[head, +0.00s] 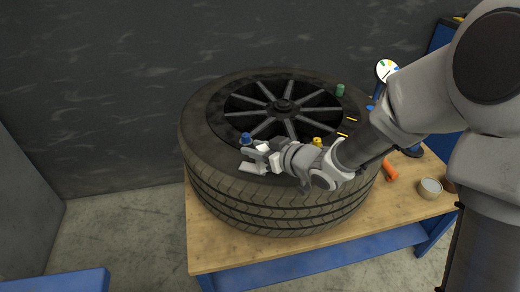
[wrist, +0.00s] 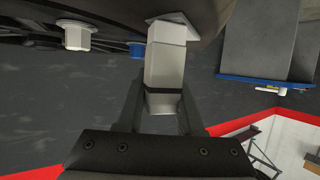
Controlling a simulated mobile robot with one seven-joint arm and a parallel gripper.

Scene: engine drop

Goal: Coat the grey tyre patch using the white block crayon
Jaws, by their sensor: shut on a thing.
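The large black tyre (head: 215,180) lies flat on a wooden-topped table. A pale grey patch (head: 250,168) sits on its near sidewall; in the wrist view a pale edge of it (wrist: 205,22) shows at the tyre surface. My gripper (head: 266,156) is over the sidewall beside the patch. In the wrist view my gripper (wrist: 163,95) is shut on the white block crayon (wrist: 166,55). The crayon's far end meets or nearly meets the patch; I cannot tell whether they touch. The crayon is mostly hidden by my gripper in the head view.
A blue cap (head: 246,138), a yellow one (head: 317,141) and a green one (head: 340,90) stand around the dark wheel rim (head: 262,103). An orange cylinder (head: 390,170) and a round cup (head: 430,188) are on the table (head: 215,245) at right. The table's front-left top is clear.

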